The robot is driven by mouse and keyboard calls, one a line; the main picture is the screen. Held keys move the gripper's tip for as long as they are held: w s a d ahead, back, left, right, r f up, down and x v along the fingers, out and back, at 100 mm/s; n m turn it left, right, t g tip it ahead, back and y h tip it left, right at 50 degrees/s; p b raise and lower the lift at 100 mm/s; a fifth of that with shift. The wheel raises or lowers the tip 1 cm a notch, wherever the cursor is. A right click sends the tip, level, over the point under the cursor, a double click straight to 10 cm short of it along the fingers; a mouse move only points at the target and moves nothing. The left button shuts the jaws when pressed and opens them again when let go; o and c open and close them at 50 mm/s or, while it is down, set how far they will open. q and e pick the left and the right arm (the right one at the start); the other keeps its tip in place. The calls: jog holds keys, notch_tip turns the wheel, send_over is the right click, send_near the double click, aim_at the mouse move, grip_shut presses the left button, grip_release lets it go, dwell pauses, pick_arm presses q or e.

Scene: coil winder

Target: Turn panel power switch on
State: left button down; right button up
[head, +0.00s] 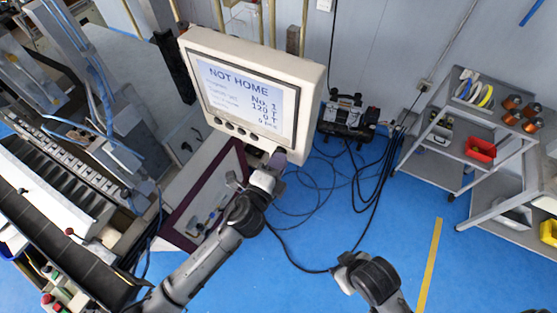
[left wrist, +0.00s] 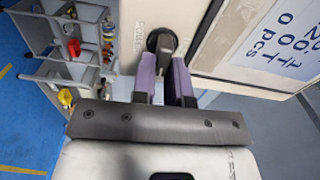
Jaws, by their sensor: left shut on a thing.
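The control panel (head: 305,80) is a cream box with a lit screen (head: 245,95) that reads "NOT HOME". The power switch is a black rotary knob (left wrist: 162,40) on the panel's cream face, beside a "POWER" label in the left wrist view. My left gripper (head: 277,165) is at the panel's lower right corner. In the left wrist view its purple fingers (left wrist: 165,72) are shut on the knob's grip, one on each side. In the head view the gripper hides the knob.
A grey shelf cart (head: 465,150) with copper spools and a red bin (head: 481,149) stands at the right. A black device (head: 345,117) with loose cables lies by the wall. The winding machine (head: 60,200) fills the left. Blue floor is open at the lower middle.

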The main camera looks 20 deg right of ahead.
pick_arm(q)
jog(key=shift+f+m, duration=0.1)
jog(key=shift+m, duration=0.3)
jog(key=c, duration=1.1)
grip_release()
jog(key=shift+c, duration=0.2)
jog(key=b+v, duration=0.2)
jog(key=v, duration=1.2)
jog(key=shift+d, duration=0.1)
